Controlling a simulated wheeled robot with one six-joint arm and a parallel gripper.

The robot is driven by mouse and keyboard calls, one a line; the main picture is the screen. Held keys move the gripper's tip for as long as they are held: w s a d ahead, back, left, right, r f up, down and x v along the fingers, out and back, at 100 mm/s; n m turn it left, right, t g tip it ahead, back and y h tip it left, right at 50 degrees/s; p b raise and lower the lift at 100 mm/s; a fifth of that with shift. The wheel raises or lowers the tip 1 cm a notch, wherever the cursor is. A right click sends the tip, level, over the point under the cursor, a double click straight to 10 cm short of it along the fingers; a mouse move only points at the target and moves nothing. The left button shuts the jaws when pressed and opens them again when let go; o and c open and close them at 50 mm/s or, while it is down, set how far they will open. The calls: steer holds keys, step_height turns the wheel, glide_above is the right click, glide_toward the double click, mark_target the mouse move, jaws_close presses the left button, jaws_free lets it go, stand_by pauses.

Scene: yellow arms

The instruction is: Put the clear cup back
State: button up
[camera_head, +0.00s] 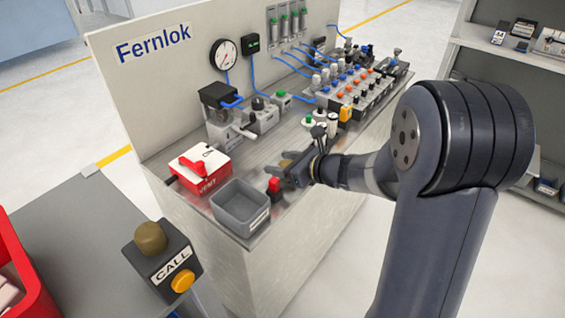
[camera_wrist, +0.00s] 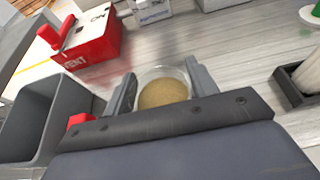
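The clear cup (camera_wrist: 163,74) is a round transparent vessel with a tan-brown content or base, low between the two fingers of my gripper (camera_wrist: 161,90) in the wrist view. The fingers lie on either side of it, very near or touching; I cannot tell whether they press on it. In the head view my gripper (camera_head: 294,172) is over the front part of the bench top, and a brown bit of the cup (camera_head: 286,163) shows by the fingers. Whether the cup rests on the bench or is raised is unclear.
A red VENT box (camera_head: 204,168) is behind the bin. Valves and tubing (camera_head: 350,92) crowd the bench's right. A CALL button box (camera_head: 163,262) is front left.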

steer(key=o, duration=0.3)
steer(key=shift+r, duration=0.2)
steer(key=p+v, duration=0.1)
steer(key=v, duration=1.1)
stand_by(1.0)
